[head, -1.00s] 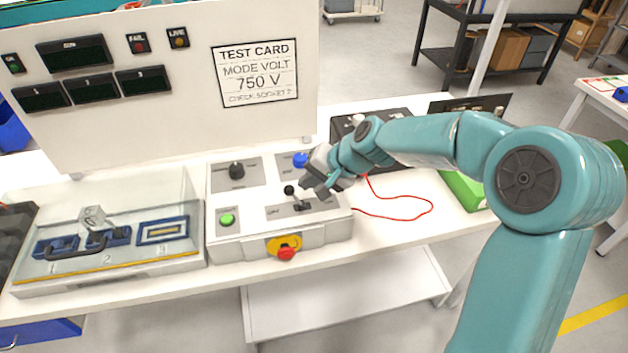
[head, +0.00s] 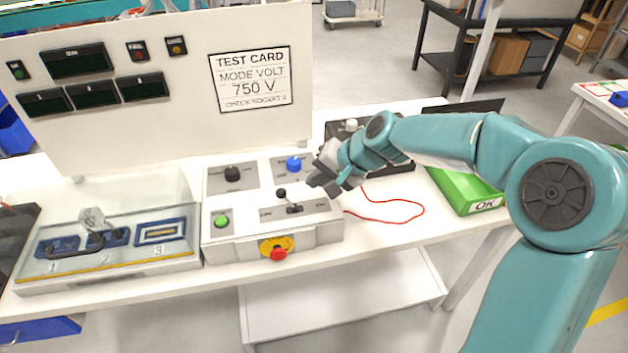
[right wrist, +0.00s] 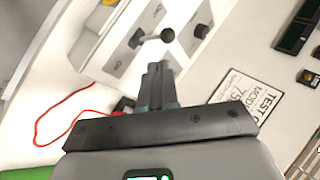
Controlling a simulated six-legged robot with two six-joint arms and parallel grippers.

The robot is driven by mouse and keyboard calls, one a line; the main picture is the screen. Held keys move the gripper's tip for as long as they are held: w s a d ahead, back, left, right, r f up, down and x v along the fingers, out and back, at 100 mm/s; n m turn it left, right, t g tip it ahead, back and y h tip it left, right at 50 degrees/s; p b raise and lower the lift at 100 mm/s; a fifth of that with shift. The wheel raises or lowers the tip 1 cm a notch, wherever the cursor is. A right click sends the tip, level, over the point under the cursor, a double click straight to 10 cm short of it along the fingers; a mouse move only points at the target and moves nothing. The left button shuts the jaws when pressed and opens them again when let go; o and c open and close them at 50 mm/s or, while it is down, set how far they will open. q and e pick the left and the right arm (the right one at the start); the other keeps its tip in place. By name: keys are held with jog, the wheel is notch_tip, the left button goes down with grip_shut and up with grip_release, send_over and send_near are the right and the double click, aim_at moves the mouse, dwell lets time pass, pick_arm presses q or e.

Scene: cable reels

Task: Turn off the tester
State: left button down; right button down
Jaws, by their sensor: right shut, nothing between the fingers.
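The tester is a pale grey box (head: 222,249) on the white bench. It carries a black-knobbed lever (head: 281,193), a black dial (head: 232,174), a blue knob (head: 294,164), a green button (head: 221,221) and a red stop button (head: 278,254) on yellow. The lever leans left in its slot; its labels are too small to read surely. My right gripper (head: 317,184) is shut and empty, just right of the lever and above the panel. In the right wrist view the lever knob (right wrist: 167,35) stands just beyond the shut fingertips (right wrist: 157,68), apparently apart. My left gripper is out of view.
A clear-covered fixture (head: 105,260) with numbered sockets stands left of the tester. A white panel (head: 150,130) with dark displays and a test card (head: 252,79) rises behind. A red cable (head: 395,222) and green OK bin (head: 465,190) lie right. The bench's front edge is close.

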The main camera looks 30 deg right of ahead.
notch_tip(320, 180, up, 8)
jog(key=s+a, duration=0.1)
jog(key=s, duration=0.2)
jog(key=shift+a+f, duration=0.25)
jog(key=shift+a, duration=0.15)
jog(key=s+a+f+n+g, duration=0.1)
jog(key=a+f, duration=0.2)
jog(key=f, duration=0.7)
jog(key=s+a+f+n+g+b, duration=0.1)
jog(key=s+a+f+g, duration=0.1)
jog(key=f, duration=0.7)
jog(key=s+a+f+n+g, duration=0.1)
jog(key=a+f, duration=0.2)
jog(key=f, duration=0.7)
jog(key=s+a+f+n+g, duration=0.1)
jog(key=s+a+f+n, duration=0.1)
jog(key=s+f, duration=0.4)
jog(key=s+a+f+n+g, duration=0.1)
jog(key=s+a+f, duration=0.4)
jog(key=s, duration=0.5)
notch_tip(320, 180, down, 2)
jog(key=shift+s+n+g+b, duration=0.3)
jog(key=shift+n+g, duration=0.1)
jog(key=shift+n, duration=0.3)
